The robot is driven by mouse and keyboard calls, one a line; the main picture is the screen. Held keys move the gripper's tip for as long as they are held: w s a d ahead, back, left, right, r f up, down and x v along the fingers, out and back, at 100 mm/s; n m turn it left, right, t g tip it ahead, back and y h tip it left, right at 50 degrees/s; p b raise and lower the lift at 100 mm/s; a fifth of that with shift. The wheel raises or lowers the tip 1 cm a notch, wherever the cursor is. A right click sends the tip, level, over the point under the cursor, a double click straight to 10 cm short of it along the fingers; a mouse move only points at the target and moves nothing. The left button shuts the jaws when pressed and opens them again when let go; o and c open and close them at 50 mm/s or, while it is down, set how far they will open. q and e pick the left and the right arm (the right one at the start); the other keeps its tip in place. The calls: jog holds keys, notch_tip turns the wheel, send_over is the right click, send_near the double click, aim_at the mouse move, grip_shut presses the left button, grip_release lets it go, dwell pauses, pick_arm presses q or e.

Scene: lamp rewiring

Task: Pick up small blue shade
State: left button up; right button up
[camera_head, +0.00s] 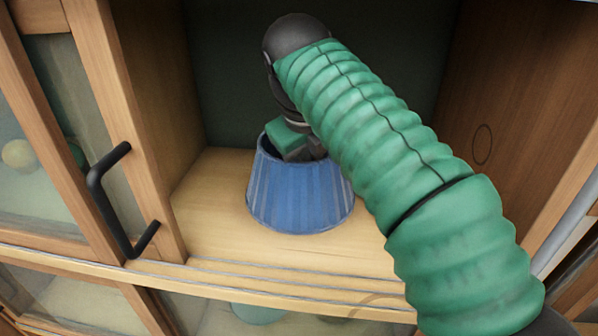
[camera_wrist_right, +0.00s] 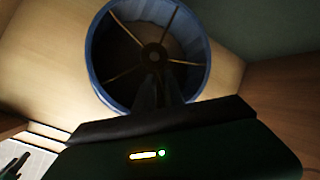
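The small blue shade (camera_head: 301,197) stands on the wooden cabinet shelf, wide end down. My right gripper (camera_head: 303,150) reaches down to the open top of the shade, and its fingertips are hidden by the shade and my arm in the head view. In the right wrist view, the shade (camera_wrist_right: 99,83) is seen from above, with spokes running to a central ring. The dark fingers (camera_wrist_right: 160,84) reach over the near rim toward this ring. It is too dark to tell whether they grip anything. My left gripper is not in view.
The wooden shelf (camera_head: 205,222) has free room left of the shade. The cabinet's right wall (camera_head: 510,110) stands close to my right arm. A glass-paned door with a black handle (camera_head: 103,203) is at left, with a pale ball (camera_head: 18,154) behind its glass.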

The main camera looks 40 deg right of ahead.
jog(key=x, duration=0.2)
jog(key=shift+w+d+f, duration=0.1)
jog(key=shift+w+f, duration=0.05)
jog(key=shift+f, duration=0.15)
jog(key=shift+d, duration=0.15)
jog(key=shift+c, duration=0.7)
grip_shut()
jog(key=shift+r, duration=0.15)
dwell(0.4)
